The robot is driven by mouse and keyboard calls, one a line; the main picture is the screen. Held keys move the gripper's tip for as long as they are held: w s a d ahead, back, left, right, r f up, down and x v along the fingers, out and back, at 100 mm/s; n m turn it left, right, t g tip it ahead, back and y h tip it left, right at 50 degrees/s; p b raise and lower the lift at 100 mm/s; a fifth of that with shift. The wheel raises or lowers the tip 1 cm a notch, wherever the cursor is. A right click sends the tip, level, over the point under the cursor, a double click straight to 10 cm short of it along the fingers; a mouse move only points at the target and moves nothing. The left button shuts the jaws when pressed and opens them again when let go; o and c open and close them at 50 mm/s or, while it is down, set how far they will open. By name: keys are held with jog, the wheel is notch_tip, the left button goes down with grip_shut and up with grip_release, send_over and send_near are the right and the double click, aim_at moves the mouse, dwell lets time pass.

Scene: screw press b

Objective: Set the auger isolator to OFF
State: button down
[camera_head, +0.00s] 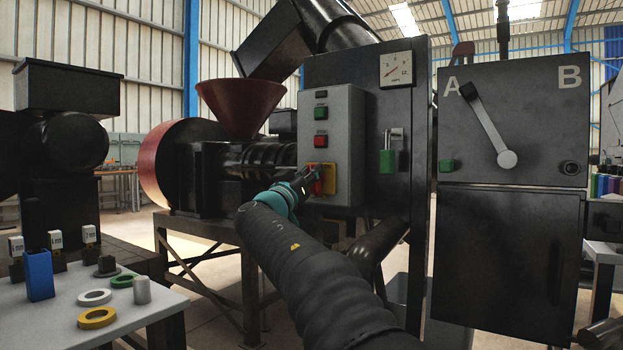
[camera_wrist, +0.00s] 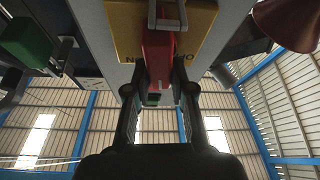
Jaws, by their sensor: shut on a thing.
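The auger isolator is a red handle on a yellow plate (camera_head: 331,172), low on the grey control box (camera_head: 345,110). In the wrist view the red handle (camera_wrist: 159,58) runs up and down the picture in front of the yellow plate (camera_wrist: 200,28). Parts of dark lettering show either side of it; the full words are hidden, so I cannot read the setting. My gripper (camera_head: 306,181) reaches the isolator from the left front. In the wrist view my gripper (camera_wrist: 159,92) has a finger on each side of the red handle and is shut on it.
Green (camera_head: 321,113) and red (camera_head: 321,141) buttons sit above the isolator. A grey lever (camera_head: 487,125) is on the A/B panel. A table (camera_head: 130,325) with rings and a blue holder stands at left. My arm crosses the front.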

jog(key=n+y+b, duration=0.1)
jog(key=n, duration=0.2)
jog(key=n+t+y+b, duration=0.1)
jog(key=n+y, duration=0.1)
jog(key=n, duration=0.1)
jog(key=shift+w+a+f, duration=0.15)
jog(key=shift+a, duration=0.05)
jog(key=shift+w+a+f+n+g+y+p, duration=0.15)
jog(key=shift+n+g+y+p, duration=0.3)
jog(key=shift+n+y+p, duration=1.3)
jog(key=shift+a+f+n+g+h+p, duration=0.15)
jog(key=shift+n+g+p, duration=0.6)
jog(key=shift+n, duration=2.15)
jog(key=shift+w+a+f+n+g+y+p, duration=0.2)
jog(key=shift+n+y+p, duration=0.6)
jog(key=shift+n+p, duration=1.2)
jog(key=shift+s+d+f+n+b, duration=0.1)
jog(key=shift+f+n+b, duration=0.15)
jog(key=shift+n, duration=0.3)
jog(key=c, duration=1)
grip_release()
jog(key=s+a, duration=0.2)
jog(key=s, duration=0.9)
jog(key=shift+s+a, duration=0.15)
jog(key=shift+s, duration=0.25)
